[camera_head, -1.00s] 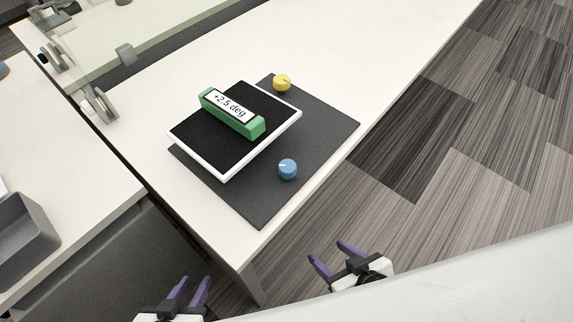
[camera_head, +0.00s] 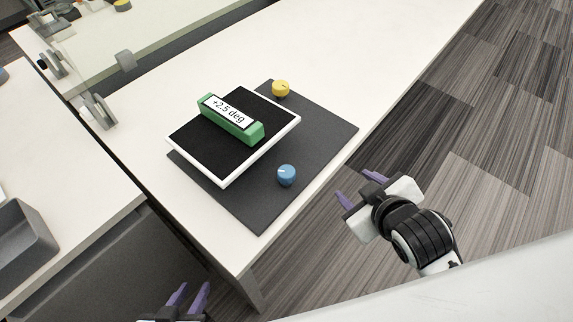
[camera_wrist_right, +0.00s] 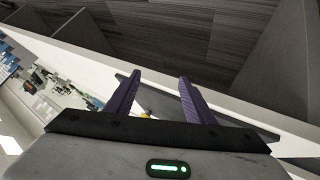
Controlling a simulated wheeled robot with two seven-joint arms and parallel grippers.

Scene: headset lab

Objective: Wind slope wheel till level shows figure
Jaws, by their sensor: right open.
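A green level (camera_head: 231,120) with a label reading "+2.5 deg" lies on a black, white-rimmed platform (camera_head: 221,183) on the table. A blue knob (camera_head: 286,175) stands on the dark mat in front of the platform, and a yellow knob (camera_head: 281,88) stands behind it. Nothing in view names either one as the slope wheel. My right gripper (camera_head: 358,187) is open and empty, right of the blue knob and beyond the table edge; its fingers also show in the right wrist view (camera_wrist_right: 158,98). My left gripper (camera_head: 188,300) is at the bottom, fingers apart and empty.
The dark mat (camera_head: 325,130) lies on the white table (camera_head: 340,50), whose right part is bare. A glass panel with metal clamps (camera_head: 100,110) stands along the left edge. A grey bin (camera_head: 25,240) sits at far left.

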